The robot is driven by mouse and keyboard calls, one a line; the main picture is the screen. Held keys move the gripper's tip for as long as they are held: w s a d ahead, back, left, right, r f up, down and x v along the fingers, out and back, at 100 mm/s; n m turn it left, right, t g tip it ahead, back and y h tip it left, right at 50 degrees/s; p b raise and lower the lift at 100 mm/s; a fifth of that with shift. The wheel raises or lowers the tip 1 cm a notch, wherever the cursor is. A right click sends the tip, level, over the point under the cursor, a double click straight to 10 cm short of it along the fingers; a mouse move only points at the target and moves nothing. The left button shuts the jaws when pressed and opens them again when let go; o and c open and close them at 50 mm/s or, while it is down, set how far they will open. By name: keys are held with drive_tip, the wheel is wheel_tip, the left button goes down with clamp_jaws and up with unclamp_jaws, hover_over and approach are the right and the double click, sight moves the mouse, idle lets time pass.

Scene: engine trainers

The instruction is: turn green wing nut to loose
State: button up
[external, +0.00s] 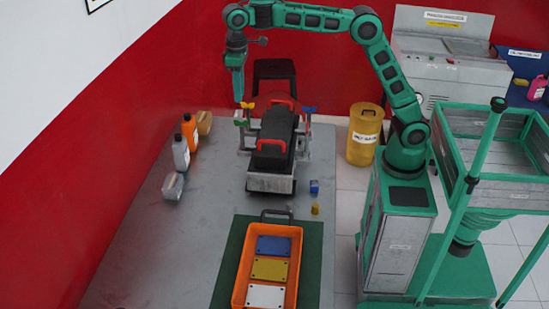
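The engine trainer (275,140) stands on the grey floor plate, a black and red block in a light metal frame. A green wing nut (241,122) sits at the left side of its frame. A yellow wing nut (248,105) is just behind it, and a blue wing nut (309,109) is on the right side. My gripper (239,99) points down above the left side of the trainer, close over the green and yellow wing nuts. Its fingers are too small to read, and contact cannot be told.
Orange and grey bottles (181,152) stand left of the trainer. An orange tray (240,284) with blue, yellow and white plates lies in front. A blue cube (314,187) and a yellow piece (315,209) lie at the right. A yellow bin (365,138) stands beyond.

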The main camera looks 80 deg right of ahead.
wheel_tip(320, 180, down, 11)
drive_tip(key=shift+r, duration=0.15)
idle(0.4)
drive_tip(key=shift+c, duration=0.5)
clamp_jaws()
